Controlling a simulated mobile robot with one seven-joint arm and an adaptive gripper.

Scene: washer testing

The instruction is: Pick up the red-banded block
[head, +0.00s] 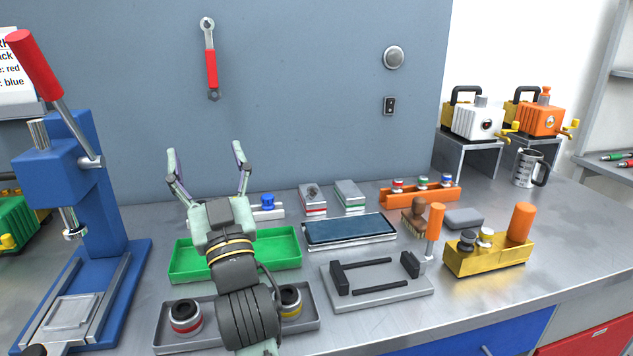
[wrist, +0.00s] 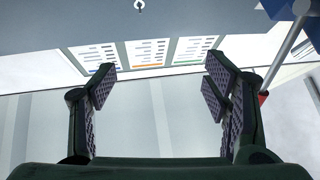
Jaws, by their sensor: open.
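The red-banded block (head: 313,201) is a grey block with a red stripe low on its front. It stands at the back of the bench in the head view. A similar block with a green band (head: 350,196) stands just to its right. My gripper (head: 206,152) is open and empty, raised with its fingers pointing up, to the left of the red-banded block and apart from it. In the wrist view my gripper (wrist: 160,78) shows both fingers spread with nothing between them. The red-banded block does not show in the wrist view.
A green tray (head: 180,262) and a grey tray (head: 312,318) lie under my arm. A dark blue pad (head: 350,231), a grey fixture (head: 375,299) and an orange rack (head: 420,193) lie to the right. A blue press (head: 85,190) stands left. Wall charts (wrist: 147,52) show in the wrist view.

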